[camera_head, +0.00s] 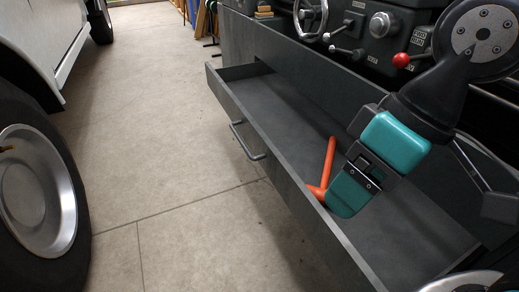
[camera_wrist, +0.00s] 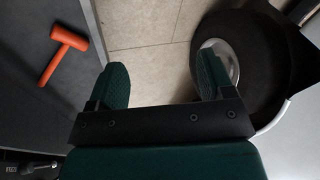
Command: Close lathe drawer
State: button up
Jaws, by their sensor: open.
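The grey lathe drawer (camera_head: 285,187) is pulled open below the lathe. Its front carries a metal bar handle (camera_head: 247,143) facing the aisle. An orange mallet (camera_head: 330,160) lies inside on the drawer floor; it also shows in the wrist view (camera_wrist: 66,52) at the upper left. My gripper (camera_head: 345,196) is over the drawer near its front wall, to the right of the mallet head in the head view. In the wrist view the two teal fingers (camera_wrist: 165,85) are spread apart with bare floor between them. Nothing is held. The height of my gripper above the drawer floor is unclear.
The lathe body (camera_head: 385,55) with a handwheel, levers and red knob (camera_head: 401,60) rises behind the drawer. A vehicle with a large wheel (camera_head: 38,190) stands at the left. The concrete floor (camera_head: 155,130) between them is clear.

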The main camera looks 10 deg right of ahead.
aim_at(401, 241)
jog(key=z, duration=0.55)
jog(key=k, duration=1.3)
jog(key=u, duration=0.15)
jog(key=i, duration=0.55)
jog(key=u, duration=0.85)
jog(key=i, duration=1.2)
jog(key=z, duration=0.45)
